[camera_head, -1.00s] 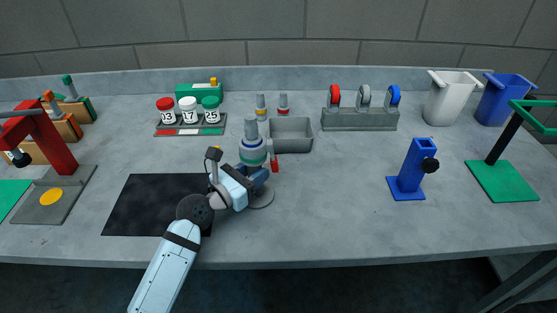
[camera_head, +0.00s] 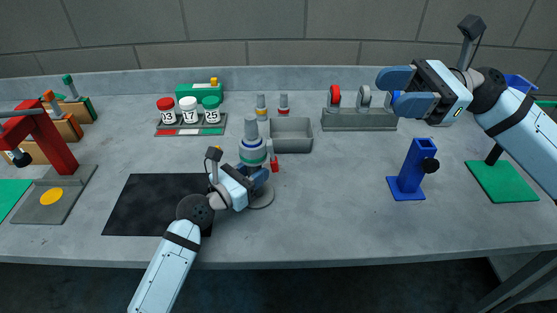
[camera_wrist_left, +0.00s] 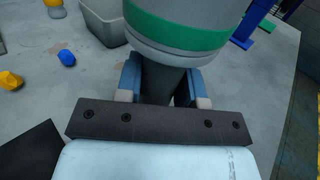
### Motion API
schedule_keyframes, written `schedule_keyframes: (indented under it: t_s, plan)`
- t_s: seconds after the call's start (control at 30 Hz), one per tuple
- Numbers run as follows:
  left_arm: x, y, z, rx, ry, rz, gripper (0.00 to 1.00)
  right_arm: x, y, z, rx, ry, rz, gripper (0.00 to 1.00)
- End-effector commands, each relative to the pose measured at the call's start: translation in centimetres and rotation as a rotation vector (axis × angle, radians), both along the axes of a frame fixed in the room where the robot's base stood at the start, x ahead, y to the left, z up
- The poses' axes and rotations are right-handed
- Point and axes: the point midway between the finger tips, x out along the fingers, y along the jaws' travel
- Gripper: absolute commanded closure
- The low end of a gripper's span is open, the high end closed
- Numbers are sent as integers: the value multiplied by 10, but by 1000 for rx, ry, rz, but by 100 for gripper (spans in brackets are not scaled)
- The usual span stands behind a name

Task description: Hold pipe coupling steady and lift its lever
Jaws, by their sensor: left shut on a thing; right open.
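The pipe coupling (camera_head: 252,152) stands upright on a round grey base (camera_head: 262,199) near the table's middle. It is grey with a green band and a red-tipped lever (camera_head: 274,163) hanging down on its right side. My left gripper (camera_head: 256,180) is shut on the coupling's lower body, below the green band. In the left wrist view the dark lower body of the coupling (camera_wrist_left: 170,83) sits between my blue fingers. My right gripper (camera_head: 400,91) is open and empty, high at the right, well apart from the coupling.
A grey open bin (camera_head: 291,140) stands just behind the coupling. A blue stand (camera_head: 408,188) is to the right. A black mat (camera_head: 135,208) lies left. Table between coupling and blue stand is clear.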

Motion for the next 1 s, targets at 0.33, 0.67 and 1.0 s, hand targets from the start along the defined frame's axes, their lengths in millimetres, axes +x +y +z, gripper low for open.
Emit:
schedule_keyframes:
  t_s: [0.33,0.67,1.0]
  plan:
    - [0,0,1,-1,-3,0,100,83,63,-137,-147,174,-298,49]
    - [0,0,2,-1,-2,1,100,114,121,-248,-203,236,-353,49]
    - [0,0,1,-1,-2,0,100,101,104,-231,-86,173,-186,49]
